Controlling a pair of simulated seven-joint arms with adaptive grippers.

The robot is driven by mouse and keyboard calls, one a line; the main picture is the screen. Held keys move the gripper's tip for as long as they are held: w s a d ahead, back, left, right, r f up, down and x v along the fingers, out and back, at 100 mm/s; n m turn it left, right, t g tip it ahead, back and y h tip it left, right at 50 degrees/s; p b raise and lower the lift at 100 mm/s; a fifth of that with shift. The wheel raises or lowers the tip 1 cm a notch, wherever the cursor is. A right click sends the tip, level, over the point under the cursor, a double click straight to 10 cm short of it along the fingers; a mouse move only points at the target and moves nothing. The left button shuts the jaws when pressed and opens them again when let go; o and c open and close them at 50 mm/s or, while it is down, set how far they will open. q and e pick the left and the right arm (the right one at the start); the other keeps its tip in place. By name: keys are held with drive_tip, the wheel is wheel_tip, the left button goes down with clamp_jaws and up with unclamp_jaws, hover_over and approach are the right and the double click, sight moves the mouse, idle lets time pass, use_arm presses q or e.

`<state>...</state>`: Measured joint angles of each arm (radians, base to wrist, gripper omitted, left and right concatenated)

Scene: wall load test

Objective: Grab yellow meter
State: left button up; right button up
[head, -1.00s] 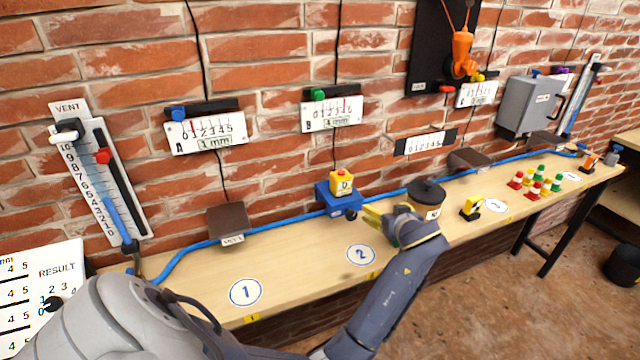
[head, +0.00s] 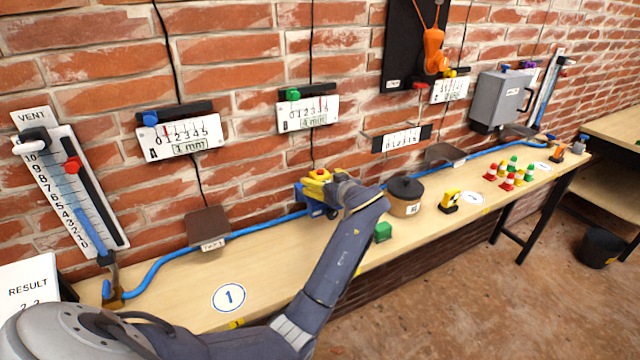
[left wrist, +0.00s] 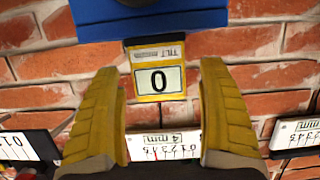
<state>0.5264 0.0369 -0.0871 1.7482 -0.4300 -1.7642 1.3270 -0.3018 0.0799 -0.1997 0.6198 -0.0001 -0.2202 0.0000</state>
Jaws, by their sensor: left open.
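The yellow meter (left wrist: 157,80) has a display reading 0 and a TILT label. In the left wrist view it lies between my two yellow fingers, with a visible gap on each side. It sits at a blue block (left wrist: 150,20). In the head view its red top button (head: 319,171) shows, but my fingers hide much of its body. My left gripper (head: 322,186) is open around the meter and not closed on it. The gripper also shows in the left wrist view (left wrist: 160,90). My right gripper is in neither view.
Wall gauges (head: 185,137) hang on the brick wall behind the bench. A blue hose (head: 262,226) runs along the bench.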

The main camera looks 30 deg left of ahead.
use_arm(q)
drive_tip(key=shift+x, duration=0.85)
drive_tip(key=c, duration=1.5)
drive_tip(key=shift+c, duration=0.6)
drive_tip(key=shift+r, duration=0.2)
